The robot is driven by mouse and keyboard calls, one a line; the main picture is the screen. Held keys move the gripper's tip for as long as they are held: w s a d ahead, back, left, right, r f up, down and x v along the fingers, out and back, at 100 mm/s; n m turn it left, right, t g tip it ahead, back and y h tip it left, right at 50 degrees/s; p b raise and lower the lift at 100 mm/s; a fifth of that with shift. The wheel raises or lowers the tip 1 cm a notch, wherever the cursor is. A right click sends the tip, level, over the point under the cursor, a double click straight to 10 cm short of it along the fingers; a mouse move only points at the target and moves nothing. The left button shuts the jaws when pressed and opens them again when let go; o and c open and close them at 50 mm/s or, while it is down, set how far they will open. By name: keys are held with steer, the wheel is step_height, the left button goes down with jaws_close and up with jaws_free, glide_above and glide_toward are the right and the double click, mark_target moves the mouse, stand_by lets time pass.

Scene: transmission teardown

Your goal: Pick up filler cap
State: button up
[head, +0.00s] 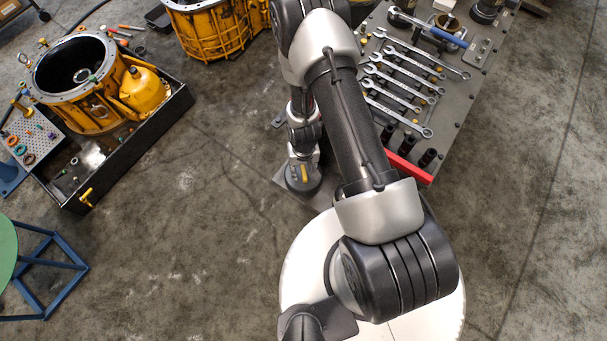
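I cannot make out a filler cap for certain in the head view. A yellow transmission housing (80,85) with a wide round opening stands at the upper left, with a smaller yellow bell-shaped part (143,90) at its right side. My arm crosses the middle of the picture, and its wrist links show beside the upper arm. The fingers of my gripper cannot be made out, so I cannot tell whether it is open, shut or holding anything.
A dark tray (130,150) lies under the housing. Another yellow housing (210,25) stands at the top. A grey bench (460,110) at the upper right bears several wrenches (400,85). A blue-framed stand (45,265) is at lower left. The concrete floor between is clear.

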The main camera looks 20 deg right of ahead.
steer(key=shift+r, duration=0.1)
steer(key=shift+c, duration=0.4)
jaws_close()
